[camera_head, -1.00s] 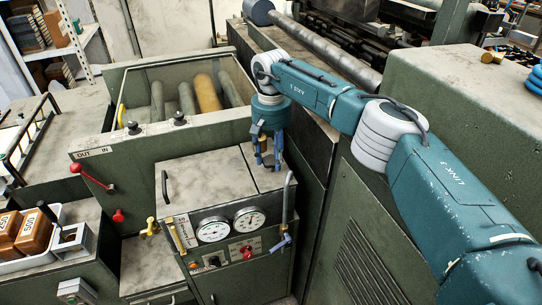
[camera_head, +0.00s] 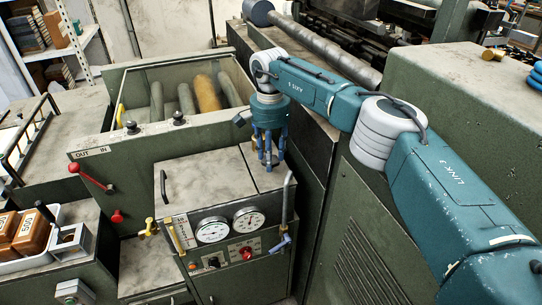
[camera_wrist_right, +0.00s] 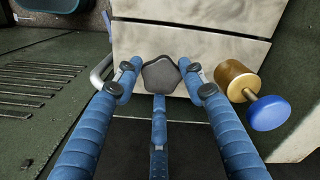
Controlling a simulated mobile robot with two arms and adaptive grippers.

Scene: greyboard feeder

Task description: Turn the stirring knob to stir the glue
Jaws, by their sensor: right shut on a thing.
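My right gripper (camera_head: 269,160) has blue fingers and points down at the back of the small green cabinet's pale top (camera_head: 205,180). In the right wrist view its fingers close around a dark grey, lobed knob (camera_wrist_right: 160,76), which I take as the stirring knob. The fingers hide this knob in the head view. The trough (camera_head: 140,145) with several rollers stands behind and left of the gripper. A brown roller (camera_head: 206,93) lies in it. My left gripper is not in view.
A brass knob with a blue cap (camera_wrist_right: 268,112) sits right of the fingers in the wrist view. The cabinet front carries two gauges (camera_head: 247,220). A grey upright bar (camera_head: 288,195) stands at its right edge. Red levers (camera_head: 75,168) are at the left.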

